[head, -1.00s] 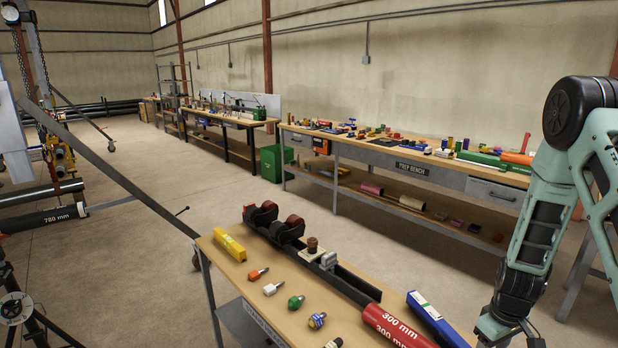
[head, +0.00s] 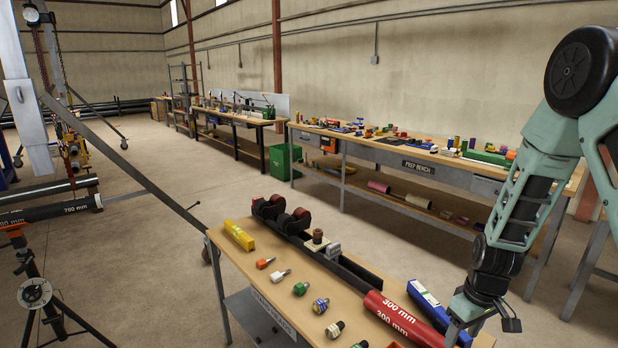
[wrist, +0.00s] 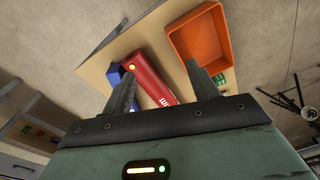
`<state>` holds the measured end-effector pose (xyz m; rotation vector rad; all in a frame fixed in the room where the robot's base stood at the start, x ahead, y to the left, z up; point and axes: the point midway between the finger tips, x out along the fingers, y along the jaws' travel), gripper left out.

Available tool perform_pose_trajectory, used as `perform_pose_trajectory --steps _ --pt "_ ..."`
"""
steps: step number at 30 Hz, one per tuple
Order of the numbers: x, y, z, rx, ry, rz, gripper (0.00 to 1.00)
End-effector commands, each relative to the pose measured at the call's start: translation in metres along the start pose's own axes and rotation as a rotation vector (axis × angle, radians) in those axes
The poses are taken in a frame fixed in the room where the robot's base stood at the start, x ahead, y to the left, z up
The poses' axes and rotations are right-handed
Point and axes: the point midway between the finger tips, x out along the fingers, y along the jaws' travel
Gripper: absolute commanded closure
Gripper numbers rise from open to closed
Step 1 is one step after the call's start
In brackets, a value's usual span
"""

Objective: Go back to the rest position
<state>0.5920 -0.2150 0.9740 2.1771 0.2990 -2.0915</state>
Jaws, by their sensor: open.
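My gripper (wrist: 160,82) is open in the wrist view, with its two fingers apart and nothing between them. It hangs above the near end of the small bench (head: 262,293). The red 300 mm pipe (head: 400,318) lies below it, and it also shows beyond the fingers in the wrist view (wrist: 150,78). In the head view my arm comes down on the right, and the gripper (head: 462,334) is partly cut off by the bottom edge. I cannot tell its exact height above the bench.
A blue box (head: 428,303) lies beside the red pipe. An orange tray (wrist: 197,42) shows on the bench in the wrist view. Black rollers (head: 280,216) and several coloured fittings stand on the bench. The prep bench (head: 420,166) is behind. Open floor lies to the left.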

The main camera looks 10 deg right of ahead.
Motion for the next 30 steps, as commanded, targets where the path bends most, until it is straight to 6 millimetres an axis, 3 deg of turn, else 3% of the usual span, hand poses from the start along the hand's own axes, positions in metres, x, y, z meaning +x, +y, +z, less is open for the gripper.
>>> perform_pose_trajectory --steps 5,8,12,16,18,22,25,30 --pt "-0.033 -0.070 -0.018 -0.076 0.016 -0.034 0.40" --pt "-0.059 -0.128 -0.019 -0.139 0.017 -0.057 0.40" --pt "-0.098 -0.217 0.007 -0.251 0.002 -0.075 0.40" --pt "-0.126 -0.277 0.053 -0.348 -0.018 -0.064 0.40" --pt "-0.137 -0.297 0.077 -0.390 -0.026 -0.049 0.40" --pt "-0.148 -0.317 0.112 -0.439 -0.034 -0.021 0.40" --pt "-0.152 -0.323 0.126 -0.456 -0.036 -0.007 0.40" --pt "-0.154 -0.324 0.132 -0.460 -0.038 -0.001 0.40"
